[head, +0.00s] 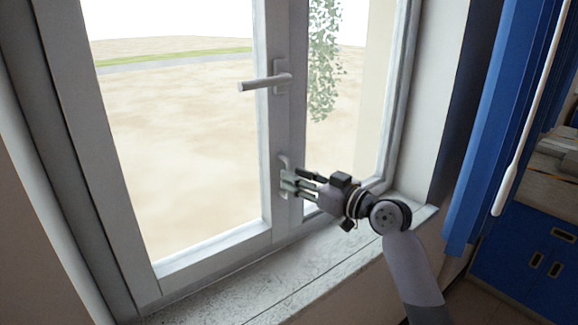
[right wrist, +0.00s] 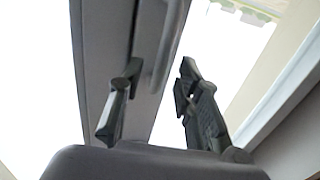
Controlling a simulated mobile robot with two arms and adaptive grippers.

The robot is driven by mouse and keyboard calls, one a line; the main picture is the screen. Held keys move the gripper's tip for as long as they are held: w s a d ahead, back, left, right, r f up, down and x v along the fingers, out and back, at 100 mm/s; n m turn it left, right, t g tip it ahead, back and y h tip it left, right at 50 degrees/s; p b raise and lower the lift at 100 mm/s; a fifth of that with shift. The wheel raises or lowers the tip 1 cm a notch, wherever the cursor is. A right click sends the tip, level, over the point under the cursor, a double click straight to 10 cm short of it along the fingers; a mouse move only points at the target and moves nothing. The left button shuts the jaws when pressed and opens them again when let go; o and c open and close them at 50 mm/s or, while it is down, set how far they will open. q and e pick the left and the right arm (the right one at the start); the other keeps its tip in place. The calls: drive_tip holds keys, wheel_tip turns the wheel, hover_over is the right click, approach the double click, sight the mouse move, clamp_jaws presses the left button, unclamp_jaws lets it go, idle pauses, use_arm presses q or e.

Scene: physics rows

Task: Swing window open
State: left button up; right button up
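The window (head: 258,150) has a grey-white frame with a left and a right pane, and its left sash looks flush with the frame. A lever handle (head: 262,83) on the middle upright lies level, pointing left. Below it is a small upright pull handle (head: 284,165), partly hidden by my right gripper (head: 286,184). In the right wrist view the right gripper (right wrist: 160,72) has its fingers apart, with the pull handle (right wrist: 167,45) ahead, between the fingertips in the picture. I cannot tell if they touch it. My left gripper is out of view.
A stone sill (head: 290,285) runs below the window. A blue curtain or panel (head: 490,140) with a white rod (head: 530,120) hangs at the right. Blue cabinets (head: 525,255) stand beyond it. Sandy ground and a leafy plant (head: 324,60) show outside.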

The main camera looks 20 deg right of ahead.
drive_tip(key=shift+p+x, duration=0.3)
drive_tip(key=shift+x, duration=1.15)
drive_tip(key=shift+c, duration=0.2)
clamp_jaws()
